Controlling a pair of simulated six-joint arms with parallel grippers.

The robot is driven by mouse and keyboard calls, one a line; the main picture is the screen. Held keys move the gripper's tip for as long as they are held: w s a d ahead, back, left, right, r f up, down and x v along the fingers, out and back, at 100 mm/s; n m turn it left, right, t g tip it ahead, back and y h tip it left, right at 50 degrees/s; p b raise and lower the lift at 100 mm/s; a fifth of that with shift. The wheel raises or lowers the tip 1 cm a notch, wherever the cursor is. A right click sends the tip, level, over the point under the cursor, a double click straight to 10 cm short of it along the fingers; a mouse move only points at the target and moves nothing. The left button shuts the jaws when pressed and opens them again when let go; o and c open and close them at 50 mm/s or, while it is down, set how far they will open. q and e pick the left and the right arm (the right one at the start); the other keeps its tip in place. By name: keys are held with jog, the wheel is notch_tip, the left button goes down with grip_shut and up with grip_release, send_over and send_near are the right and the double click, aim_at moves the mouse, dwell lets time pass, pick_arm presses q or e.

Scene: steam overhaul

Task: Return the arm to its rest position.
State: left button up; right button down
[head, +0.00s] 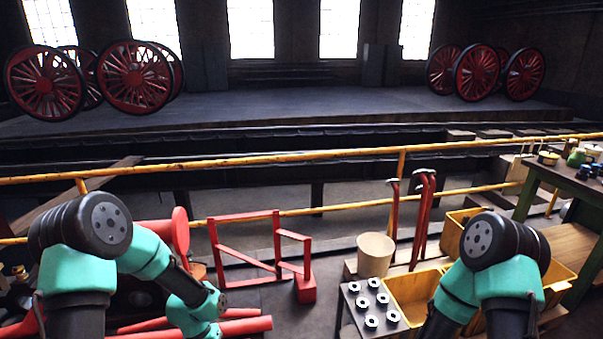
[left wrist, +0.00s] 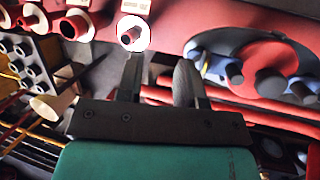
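My left arm (head: 165,262) comes in from the left in the head view, bent, with its lower end at the bottom edge. Its gripper is hidden there. In the left wrist view my left gripper (left wrist: 158,80) shows two dark fingers with a gap between them and nothing held. A round fitting with a bright white ring and dark red centre (left wrist: 133,33) lies beyond the left finger. My right arm (head: 492,270) is bent in the lower right of the head view. Its gripper is out of view.
A red frame (head: 248,218) stands on the floor between the arms. A black block with several white-ringed posts (head: 371,321), a beige bucket (head: 376,254) and yellow bins (head: 418,290) stand near my right arm. A yellow railing (head: 330,152) crosses behind. A green workbench (head: 566,181) is at right.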

pick_arm(q)
jog(key=s+d+f+t, duration=0.3)
jog(key=s+f, duration=0.4)
jog(key=s, duration=0.6)
jog(key=shift+f+h, duration=0.3)
